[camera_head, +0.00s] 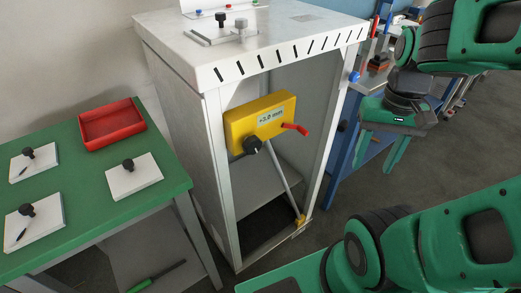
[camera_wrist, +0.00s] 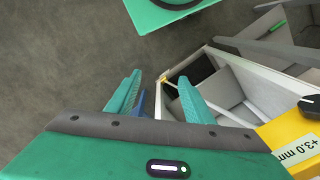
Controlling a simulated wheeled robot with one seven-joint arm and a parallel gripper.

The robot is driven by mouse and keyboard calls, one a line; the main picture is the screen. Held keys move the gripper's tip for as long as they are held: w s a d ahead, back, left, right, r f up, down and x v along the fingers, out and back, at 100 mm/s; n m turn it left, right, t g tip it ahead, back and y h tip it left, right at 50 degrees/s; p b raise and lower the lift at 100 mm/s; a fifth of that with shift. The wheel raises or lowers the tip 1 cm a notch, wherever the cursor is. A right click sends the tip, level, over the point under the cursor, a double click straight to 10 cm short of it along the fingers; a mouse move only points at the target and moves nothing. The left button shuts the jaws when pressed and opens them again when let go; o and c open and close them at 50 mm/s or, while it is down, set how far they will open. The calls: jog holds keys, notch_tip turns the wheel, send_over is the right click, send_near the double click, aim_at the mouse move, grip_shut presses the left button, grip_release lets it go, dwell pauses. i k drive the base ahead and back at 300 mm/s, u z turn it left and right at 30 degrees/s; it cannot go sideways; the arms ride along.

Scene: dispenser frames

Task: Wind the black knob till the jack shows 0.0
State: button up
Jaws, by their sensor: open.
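The yellow jack (camera_head: 238,127) is mounted inside an open white cabinet. Its display (camera_head: 270,117) reads +3.0 mm. The black knob (camera_head: 253,146) is on its lower front, with a pale mark on its face. A red lever (camera_head: 296,128) sticks out at its right. In the wrist view the jack (camera_wrist: 270,135) and the knob (camera_wrist: 311,104) are at the right edge, partly cut off. My gripper (camera_head: 379,155) is right of the cabinet, apart from the knob. In the wrist view my gripper (camera_wrist: 158,77) has its fingers spread with nothing between them.
The cabinet's white posts (camera_head: 222,165) frame the jack, and a diagonal rod (camera_head: 284,180) runs below it. A green table (camera_head: 100,188) at left holds a red tray (camera_head: 80,138) and white blocks with black knobs. A blue bench (camera_head: 350,125) stands behind my gripper.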

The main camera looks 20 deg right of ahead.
aim_at(252, 145)
jog(key=u, duration=0.5)
jog(key=k, duration=2.15)
jog(key=z, duration=0.6)
jog(key=i, duration=1)
jog(key=u, duration=0.05)
